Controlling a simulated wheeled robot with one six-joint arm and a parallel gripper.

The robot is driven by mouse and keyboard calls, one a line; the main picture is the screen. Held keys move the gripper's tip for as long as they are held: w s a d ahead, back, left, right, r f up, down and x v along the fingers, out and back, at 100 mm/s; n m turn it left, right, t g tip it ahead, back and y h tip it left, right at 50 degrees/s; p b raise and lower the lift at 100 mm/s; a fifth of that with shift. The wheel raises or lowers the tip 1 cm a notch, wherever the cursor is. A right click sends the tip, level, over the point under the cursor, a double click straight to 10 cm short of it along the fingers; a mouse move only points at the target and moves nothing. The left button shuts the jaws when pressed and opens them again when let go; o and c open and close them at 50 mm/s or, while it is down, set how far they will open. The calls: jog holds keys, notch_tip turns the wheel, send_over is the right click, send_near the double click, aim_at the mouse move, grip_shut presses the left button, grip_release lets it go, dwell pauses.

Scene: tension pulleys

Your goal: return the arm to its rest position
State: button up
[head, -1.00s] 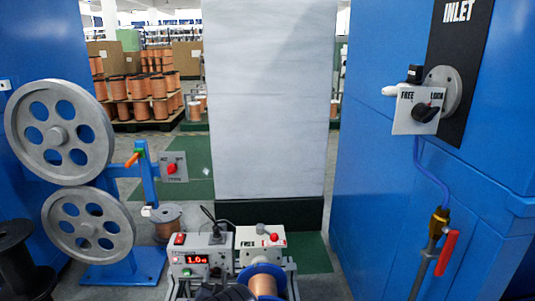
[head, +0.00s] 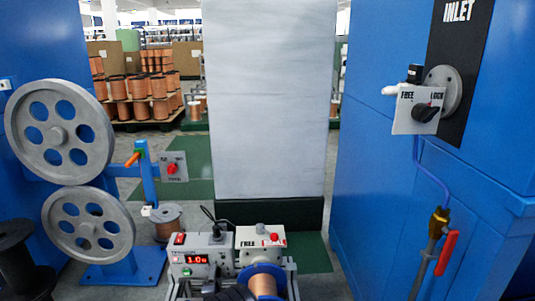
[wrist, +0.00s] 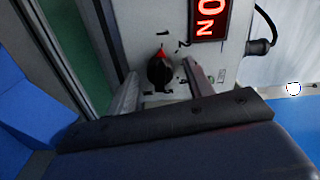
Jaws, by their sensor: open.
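My gripper (wrist: 162,72) shows in the wrist view with its two grey fingers apart. A black knob with a red pointer (wrist: 159,69) on a pale panel shows between the fingers. I cannot tell whether either finger touches it. A red lit display (wrist: 208,18) is on the same panel. In the head view, a dark part of my arm (head: 230,293) shows low in the middle, in front of the grey control box (head: 196,259). The fingers are not distinct there, and most of the arm is out of view.
Two grey pulley wheels (head: 60,135) stand at left by a blue post (head: 149,175). A copper spool (head: 263,284) sits beside the control box. A blue cabinet (head: 385,190) with a lever panel (head: 415,110) stands at right. A tall pale panel (head: 267,110) stands behind.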

jog(key=m, duration=0.9)
jog(key=shift+m, duration=0.4)
dwell(0.4)
